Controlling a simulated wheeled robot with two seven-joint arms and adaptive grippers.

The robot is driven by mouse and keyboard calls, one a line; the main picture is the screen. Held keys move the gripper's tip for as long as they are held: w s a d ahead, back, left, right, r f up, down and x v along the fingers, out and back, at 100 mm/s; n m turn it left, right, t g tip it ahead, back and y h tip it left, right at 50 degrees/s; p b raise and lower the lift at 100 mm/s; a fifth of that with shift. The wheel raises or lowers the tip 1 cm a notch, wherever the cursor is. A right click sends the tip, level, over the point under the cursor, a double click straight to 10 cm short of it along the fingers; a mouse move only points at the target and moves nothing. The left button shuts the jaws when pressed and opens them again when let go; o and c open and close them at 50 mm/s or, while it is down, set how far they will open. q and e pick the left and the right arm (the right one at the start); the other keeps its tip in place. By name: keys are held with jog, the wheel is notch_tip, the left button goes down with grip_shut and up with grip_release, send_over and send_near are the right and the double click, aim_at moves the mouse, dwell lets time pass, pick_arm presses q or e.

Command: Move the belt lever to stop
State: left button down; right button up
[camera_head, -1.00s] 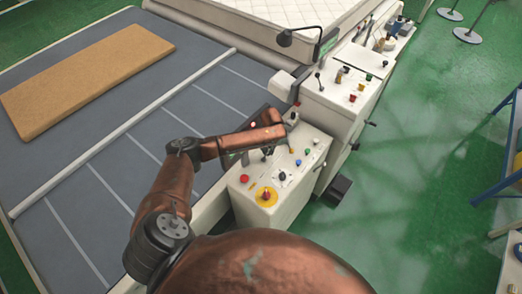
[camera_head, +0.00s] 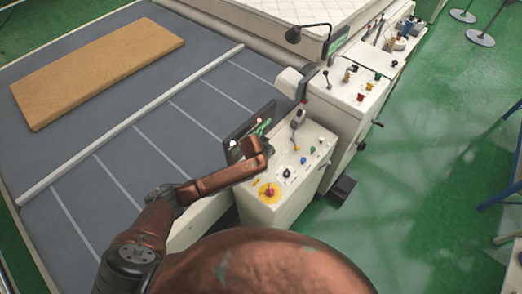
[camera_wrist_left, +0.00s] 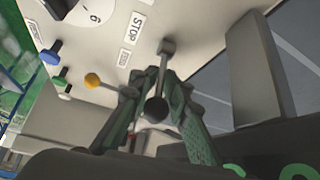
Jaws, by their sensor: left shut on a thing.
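In the left wrist view, the metal belt lever (camera_wrist_left: 163,72) rises from a square pivot on the cream panel and ends in a black ball knob (camera_wrist_left: 156,109). A STOP label (camera_wrist_left: 135,27) is printed beside the pivot. My left gripper (camera_wrist_left: 152,90) has its green fingers on either side of the lever near the knob, shut on it. In the head view, my left gripper (camera_head: 263,127) is over the left edge of the control box (camera_head: 272,212), mostly behind my copper wrist. The lever is hidden there. My right gripper is out of view.
A yellow-ringed red button (camera_head: 269,190) and other small buttons sit on the box top. A tan mattress (camera_head: 98,65) lies on the grey belt bed (camera_head: 150,130).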

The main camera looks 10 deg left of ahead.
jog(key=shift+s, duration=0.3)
pick_arm(q)
jog(key=c, duration=1.8)
grip_release()
jog(key=shift+s+r, duration=0.1)
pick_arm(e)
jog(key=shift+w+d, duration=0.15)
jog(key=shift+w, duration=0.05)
pick_arm(q)
jog(key=v, duration=1.1)
jog(key=shift+s+a+r, duration=0.2)
jog(key=shift+r, duration=0.1)
jog(key=shift+s+f, duration=0.1)
